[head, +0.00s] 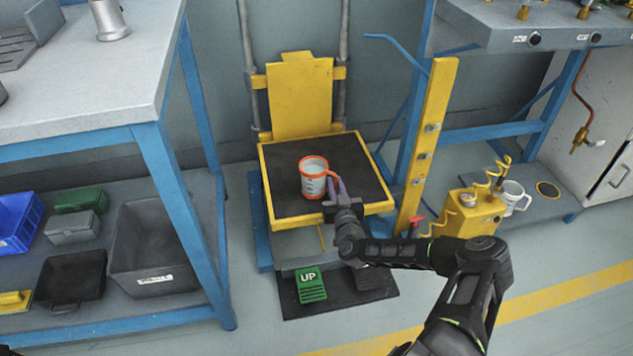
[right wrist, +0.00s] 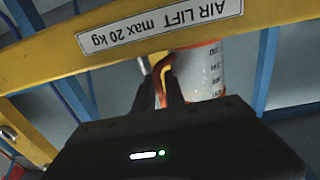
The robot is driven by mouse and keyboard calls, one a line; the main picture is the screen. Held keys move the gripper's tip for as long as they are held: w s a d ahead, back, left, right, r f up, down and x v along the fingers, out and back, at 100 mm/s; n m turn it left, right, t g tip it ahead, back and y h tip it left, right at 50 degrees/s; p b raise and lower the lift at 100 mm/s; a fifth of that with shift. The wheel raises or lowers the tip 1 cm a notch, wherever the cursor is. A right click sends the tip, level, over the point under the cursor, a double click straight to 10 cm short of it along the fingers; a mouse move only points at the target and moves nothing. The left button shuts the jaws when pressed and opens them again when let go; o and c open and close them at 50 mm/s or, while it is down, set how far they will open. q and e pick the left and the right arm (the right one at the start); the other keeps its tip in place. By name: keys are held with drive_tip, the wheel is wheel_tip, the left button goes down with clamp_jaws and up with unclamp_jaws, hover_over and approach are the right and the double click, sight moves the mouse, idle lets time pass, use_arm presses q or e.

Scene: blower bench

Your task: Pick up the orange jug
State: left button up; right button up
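The orange jug (head: 313,180) is a pale measuring jug with an orange rim, an orange handle and printed marks. It stands upright on the dark top of the yellow-framed lift table (head: 283,205). My right gripper (head: 336,186) is at the jug's handle side, above the table's front right part. In the right wrist view the jug (right wrist: 207,75) shows past the fingers (right wrist: 163,85), with the orange handle between or right beside them. The fingers partly hide the handle, and I cannot tell whether they are closed on it. My left gripper is not in view.
The lift's yellow front rim (right wrist: 120,40) lies close to the right gripper. A yellow post (head: 429,140) stands right of the lift. A yellow box (head: 470,215) with a coiled hose and a white mug (head: 514,197) sit farther right. A blue-legged bench (head: 70,115) stands left.

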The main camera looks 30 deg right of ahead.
clamp_jaws()
idle(1.4)
drive_tip(key=shift+r, duration=0.1)
wheel_tip(320, 180, up, 9)
drive_tip(key=p, duration=0.5)
drive_tip(key=shift+r, duration=0.4)
